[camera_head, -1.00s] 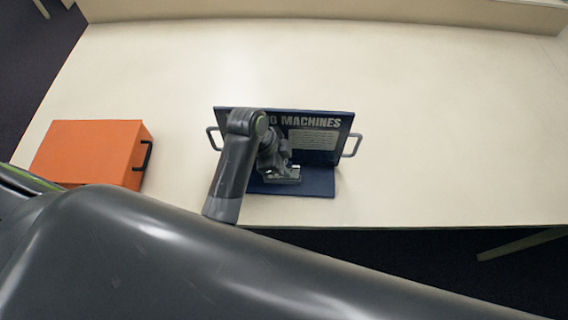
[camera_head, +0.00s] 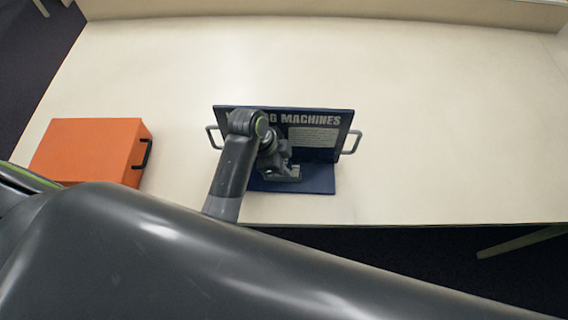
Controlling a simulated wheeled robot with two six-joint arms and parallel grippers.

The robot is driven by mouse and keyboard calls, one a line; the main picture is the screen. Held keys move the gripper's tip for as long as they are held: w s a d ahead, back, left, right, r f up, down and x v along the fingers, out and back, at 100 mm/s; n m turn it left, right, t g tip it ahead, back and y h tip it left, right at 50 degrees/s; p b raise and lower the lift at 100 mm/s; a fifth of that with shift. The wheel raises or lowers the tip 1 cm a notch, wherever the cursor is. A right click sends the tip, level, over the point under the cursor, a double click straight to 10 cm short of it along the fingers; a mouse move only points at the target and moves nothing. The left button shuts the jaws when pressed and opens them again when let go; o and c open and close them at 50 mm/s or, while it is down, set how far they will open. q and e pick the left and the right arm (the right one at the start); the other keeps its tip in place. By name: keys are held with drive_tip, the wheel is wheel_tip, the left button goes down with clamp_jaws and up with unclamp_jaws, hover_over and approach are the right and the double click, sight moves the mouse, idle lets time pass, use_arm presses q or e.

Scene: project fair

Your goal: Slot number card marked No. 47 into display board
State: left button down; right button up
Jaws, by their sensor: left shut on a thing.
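The dark blue display board (camera_head: 322,142) stands on the table with a blue base (camera_head: 318,183) in front. Its title ends in "MACHINES", with a pale text panel below and a grey handle at each side. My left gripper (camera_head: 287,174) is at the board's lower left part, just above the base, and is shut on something. What it holds is mostly hidden by the gripper and wrist; I cannot read a number card there. My left arm covers the board's left part. My right gripper is not in view.
An orange box (camera_head: 86,147) with a black handle stands at the left of the table. The pale table (camera_head: 440,130) is clear to the right of the board and behind it. The table's front edge lies just below the board.

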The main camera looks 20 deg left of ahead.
use_arm(q)
drive_tip(key=shift+w+f, duration=0.2)
drive_tip(key=shift+f, duration=0.55)
idle(0.8)
drive_tip(key=c, duration=1.4)
unclamp_jaws()
drive_tip(key=shift+o, duration=0.2)
drive_tip(key=shift+r, duration=0.1)
drive_tip(key=shift+r, duration=3.6)
